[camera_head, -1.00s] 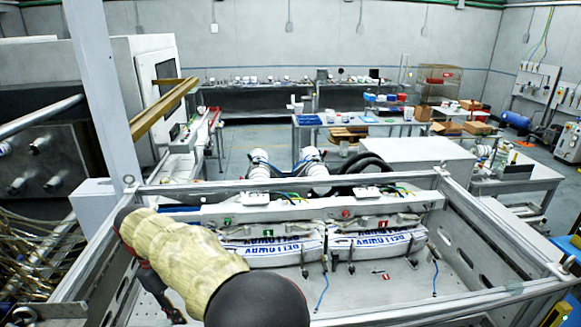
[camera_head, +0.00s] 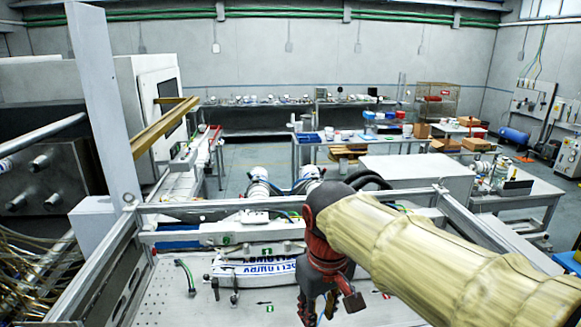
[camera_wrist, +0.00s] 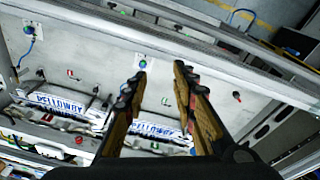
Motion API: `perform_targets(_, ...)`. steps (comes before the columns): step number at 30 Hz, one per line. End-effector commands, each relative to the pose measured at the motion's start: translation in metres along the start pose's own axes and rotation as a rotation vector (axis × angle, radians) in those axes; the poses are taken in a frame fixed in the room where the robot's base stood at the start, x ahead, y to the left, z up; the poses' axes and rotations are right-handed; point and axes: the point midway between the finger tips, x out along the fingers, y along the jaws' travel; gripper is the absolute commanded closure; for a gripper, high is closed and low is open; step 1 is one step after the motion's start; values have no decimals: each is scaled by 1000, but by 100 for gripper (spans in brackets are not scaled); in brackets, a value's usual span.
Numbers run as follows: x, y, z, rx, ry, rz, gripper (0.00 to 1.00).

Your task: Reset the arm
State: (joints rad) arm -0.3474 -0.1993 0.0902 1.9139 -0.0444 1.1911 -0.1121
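My gripper (camera_head: 322,305) hangs over the label magazine, in front of its right part in the head view, with my sleeved arm reaching in from the right. In the wrist view my gripper (camera_wrist: 160,80) shows two fingers apart with nothing between them. A stack of labels marked "DELLOWAY" (camera_head: 262,268) lies in the magazine (camera_head: 185,305), left of my gripper. The wrist view shows two label stacks, one at left (camera_wrist: 62,100) and one near the middle (camera_wrist: 160,130), partly behind a finger. In the head view my gripper hides the second stack.
A metal frame (camera_head: 290,203) surrounds the magazine, with a tall post (camera_head: 103,100) at its left. A white machine (camera_head: 145,100) stands at the left. Benches with boxes (camera_head: 447,146) stand at the back right.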

Motion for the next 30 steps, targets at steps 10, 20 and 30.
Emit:
perform_targets(10,-5,46,115,282,198,45,73)
perform_targets(20,12,55,178,442,314,85,73)
perform_targets(30,65,53,193,467,331,91,73)
